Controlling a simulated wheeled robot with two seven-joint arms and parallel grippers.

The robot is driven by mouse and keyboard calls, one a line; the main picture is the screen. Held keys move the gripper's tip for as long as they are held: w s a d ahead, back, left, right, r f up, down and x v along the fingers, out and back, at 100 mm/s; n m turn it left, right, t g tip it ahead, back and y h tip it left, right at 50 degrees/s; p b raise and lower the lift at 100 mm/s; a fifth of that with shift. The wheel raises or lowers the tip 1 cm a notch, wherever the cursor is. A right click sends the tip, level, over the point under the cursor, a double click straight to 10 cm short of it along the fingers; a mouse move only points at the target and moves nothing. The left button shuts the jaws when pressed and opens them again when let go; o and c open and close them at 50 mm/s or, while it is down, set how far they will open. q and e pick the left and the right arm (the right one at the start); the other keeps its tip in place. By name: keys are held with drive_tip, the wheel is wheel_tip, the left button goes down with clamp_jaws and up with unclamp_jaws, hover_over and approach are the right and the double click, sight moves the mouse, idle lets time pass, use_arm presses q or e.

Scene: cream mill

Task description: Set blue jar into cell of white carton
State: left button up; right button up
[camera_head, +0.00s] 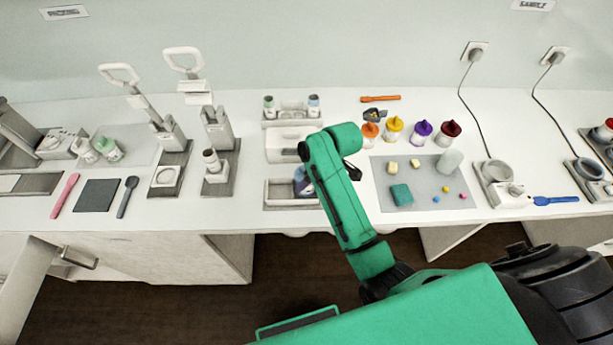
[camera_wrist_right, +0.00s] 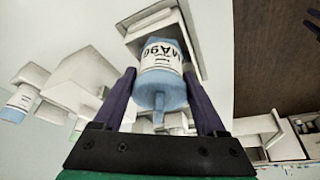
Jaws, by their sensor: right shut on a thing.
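A blue jar (camera_wrist_right: 162,90) with a white label and a blue nozzle cap is between the two dark purple fingers of my right gripper (camera_wrist_right: 163,95), which is shut on it. In the wrist view the jar's far end is at the opening of a white carton (camera_wrist_right: 126,28); I cannot tell if it touches the carton floor. In the head view the jar (camera_head: 302,182) shows at the right part of the white carton (camera_head: 278,206), beside my green right arm. The arm hides part of the gripper and carton. My left gripper is not in view.
Behind the carton stand a closed white box (camera_head: 284,145) and a rack (camera_head: 290,122) with small jars. To the right are coloured-capped jars (camera_head: 395,128) and a grey mat (camera_head: 425,200) with blocks. White presses (camera_head: 212,125) stand to the left.

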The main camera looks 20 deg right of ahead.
drive_tip(key=shift+f, duration=0.9)
drive_tip(key=shift+f, duration=0.15)
drive_tip(key=shift+f, duration=0.3)
drive_tip(key=shift+s+f, duration=0.1)
drive_tip(key=shift+f, duration=0.05)
drive_tip(key=shift+s+f, duration=0.15)
drive_tip(key=shift+f, duration=0.05)
